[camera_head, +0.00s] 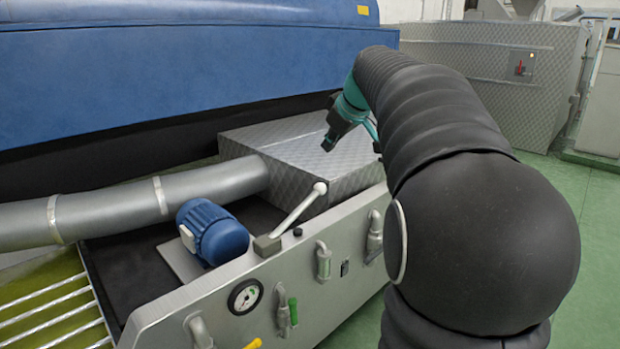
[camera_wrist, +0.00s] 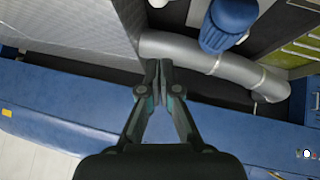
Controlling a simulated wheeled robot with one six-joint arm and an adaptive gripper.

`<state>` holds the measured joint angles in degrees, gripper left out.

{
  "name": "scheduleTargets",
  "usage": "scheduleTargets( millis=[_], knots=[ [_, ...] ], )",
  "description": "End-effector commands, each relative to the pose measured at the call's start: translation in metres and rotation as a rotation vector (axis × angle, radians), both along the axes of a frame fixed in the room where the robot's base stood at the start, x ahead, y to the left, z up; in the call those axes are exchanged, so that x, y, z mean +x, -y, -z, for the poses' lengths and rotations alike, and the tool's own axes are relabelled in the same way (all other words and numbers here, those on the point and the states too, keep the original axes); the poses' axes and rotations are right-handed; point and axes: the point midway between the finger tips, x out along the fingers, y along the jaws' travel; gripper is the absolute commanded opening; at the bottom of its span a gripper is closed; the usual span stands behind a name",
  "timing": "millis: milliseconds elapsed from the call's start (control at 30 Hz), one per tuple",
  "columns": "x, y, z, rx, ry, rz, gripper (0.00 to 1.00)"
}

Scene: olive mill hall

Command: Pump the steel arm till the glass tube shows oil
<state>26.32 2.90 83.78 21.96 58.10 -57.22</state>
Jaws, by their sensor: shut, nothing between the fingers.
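The steel arm (camera_head: 293,214) is a slim lever with a pale ball knob, tilted up to the right from a block on the top edge of the grey panel. My gripper (camera_head: 328,143) is shut and empty, above the patterned metal box, up and right of the knob and apart from it. In the wrist view my gripper (camera_wrist: 158,72) shows its fingertips together. A pale rounded thing at that view's top edge may be the knob. Several upright fittings, one of them pale (camera_head: 323,261), sit on the panel; I cannot tell which is the glass tube or whether oil shows.
A blue motor (camera_head: 212,232) stands left of the lever. A thick grey pipe (camera_head: 130,207) runs into the patterned metal box (camera_head: 300,150). A round gauge (camera_head: 245,297) is on the panel (camera_head: 290,290). A large blue machine (camera_head: 180,60) stands behind. Green floor is free at right.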

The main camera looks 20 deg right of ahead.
Motion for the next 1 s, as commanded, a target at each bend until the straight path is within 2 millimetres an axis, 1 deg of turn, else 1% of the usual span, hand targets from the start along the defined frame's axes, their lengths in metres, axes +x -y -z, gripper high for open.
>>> scheduleTargets(
  millis=[233, 367, 533, 933, 1000],
  knots=[
    [0.0, -0.001, 0.0, 0.0, 0.0, 0.0, 0.0],
    [0.004, -0.001, 0.006, 0.001, -0.001, 0.0, 0.0],
    [0.019, -0.002, 0.024, 0.001, -0.003, 0.0, 0.0],
    [0.067, -0.004, 0.08, 0.001, -0.003, -0.001, 0.0],
    [0.065, 0.0, 0.091, 0.002, -0.002, 0.004, 0.0]
  ],
)
